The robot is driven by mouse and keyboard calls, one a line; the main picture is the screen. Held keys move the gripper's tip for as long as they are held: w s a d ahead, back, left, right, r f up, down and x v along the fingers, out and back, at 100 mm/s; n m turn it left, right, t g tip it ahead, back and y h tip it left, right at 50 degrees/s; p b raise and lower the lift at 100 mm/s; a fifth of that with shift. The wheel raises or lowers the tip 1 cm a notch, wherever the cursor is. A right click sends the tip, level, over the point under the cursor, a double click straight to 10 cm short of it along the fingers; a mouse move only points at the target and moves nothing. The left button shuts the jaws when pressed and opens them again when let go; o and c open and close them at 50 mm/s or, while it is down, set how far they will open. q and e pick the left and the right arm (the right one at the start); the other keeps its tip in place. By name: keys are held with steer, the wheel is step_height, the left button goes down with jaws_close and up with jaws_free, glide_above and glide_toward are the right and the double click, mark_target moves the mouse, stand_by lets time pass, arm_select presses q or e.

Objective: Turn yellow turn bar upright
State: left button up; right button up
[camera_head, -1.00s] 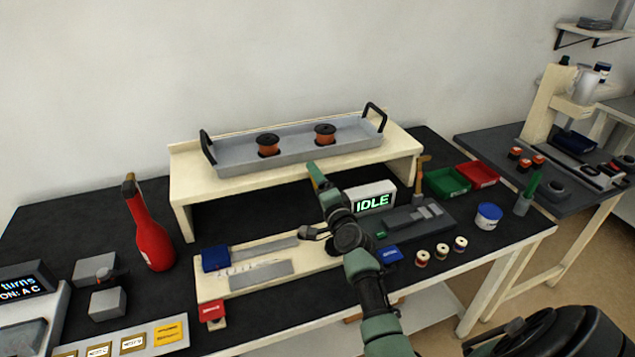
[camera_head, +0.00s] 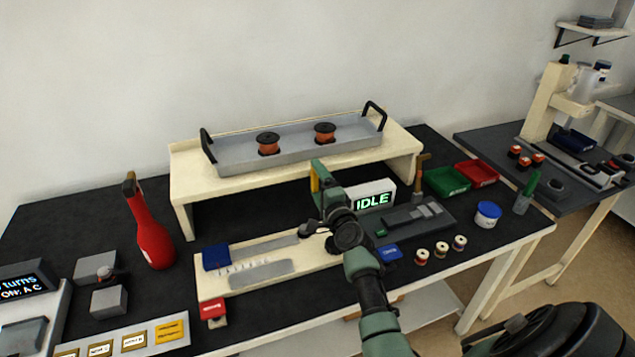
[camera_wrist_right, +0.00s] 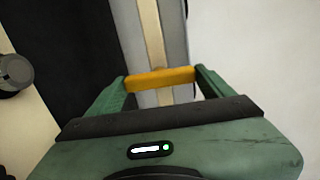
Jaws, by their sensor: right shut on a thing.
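The yellow turn bar (camera_wrist_right: 160,78) spans the gap between the two green fingers of my right gripper (camera_wrist_right: 158,80) in the right wrist view. The gripper is shut on the bar's ends. In the head view the bar is a small yellow piece (camera_head: 314,182) beside my right gripper (camera_head: 317,175), just left of the IDLE display, and it looks close to upright. The gripper hides part of the bar and whatever it is mounted on. My left gripper is not in view.
A lit IDLE display (camera_head: 372,201) stands just right of the gripper. A cream shelf (camera_head: 185,190) carries a grey tray (camera_head: 235,164) with two copper spools behind it.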

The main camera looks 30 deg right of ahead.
steer(key=o, duration=1.3)
steer(key=shift+f, duration=0.1)
steer(key=v, duration=0.8)
steer(key=shift+d, duration=0.1)
